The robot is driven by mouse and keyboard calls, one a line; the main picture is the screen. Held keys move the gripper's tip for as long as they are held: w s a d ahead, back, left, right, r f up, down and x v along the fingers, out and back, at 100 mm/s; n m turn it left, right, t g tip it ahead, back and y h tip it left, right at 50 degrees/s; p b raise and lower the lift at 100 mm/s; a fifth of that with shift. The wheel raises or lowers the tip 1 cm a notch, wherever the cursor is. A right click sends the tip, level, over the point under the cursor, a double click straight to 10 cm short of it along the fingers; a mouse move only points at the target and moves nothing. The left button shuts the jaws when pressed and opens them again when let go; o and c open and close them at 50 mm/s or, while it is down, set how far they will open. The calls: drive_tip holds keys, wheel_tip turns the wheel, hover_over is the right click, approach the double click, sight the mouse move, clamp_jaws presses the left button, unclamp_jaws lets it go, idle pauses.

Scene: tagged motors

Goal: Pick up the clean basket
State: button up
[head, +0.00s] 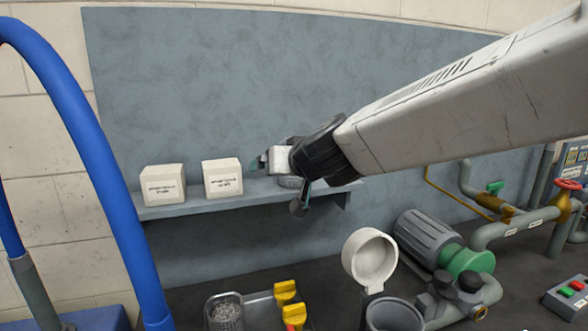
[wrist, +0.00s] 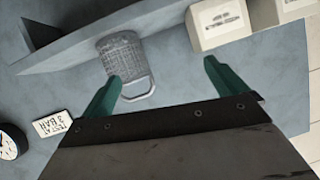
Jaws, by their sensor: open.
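A grey mesh basket (wrist: 119,54) with a light loop handle (wrist: 141,88) sits on the wall shelf. In the wrist view its body is beyond the left fingertip, and its handle reaches into the space between the fingers, nearer the left one. My gripper (wrist: 162,69) is open with nothing between its pads; its teal fingers are apart from the basket as far as I can tell. In the head view my gripper (head: 278,184) is at the shelf and hides most of this basket. Another mesh basket (head: 224,311) stands in a metal tray at the bottom.
Two white labelled boxes (head: 163,185) (head: 222,178) stand on the shelf (head: 190,207) left of my gripper. A blue hose (head: 80,130) arches at left.

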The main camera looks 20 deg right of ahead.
drive_tip(key=w+d+f+m+h, duration=0.1)
drive_tip(key=w+d, duration=0.1)
drive_tip(key=w, duration=0.1)
drive_tip(key=w+d+f+m+h, duration=0.1)
drive_tip(key=w+d+f+h, duration=0.1)
drive_tip(key=w, duration=0.2)
drive_tip(key=w+d+f+h, duration=0.1)
drive_tip(key=w+d+h, duration=0.1)
drive_tip(key=w, duration=0.1)
drive_tip(key=shift+w+f+m, duration=0.25)
drive_tip(key=shift+w+m, duration=0.1)
drive_tip(key=shift+m, duration=0.05)
drive_tip(key=c, duration=1.1)
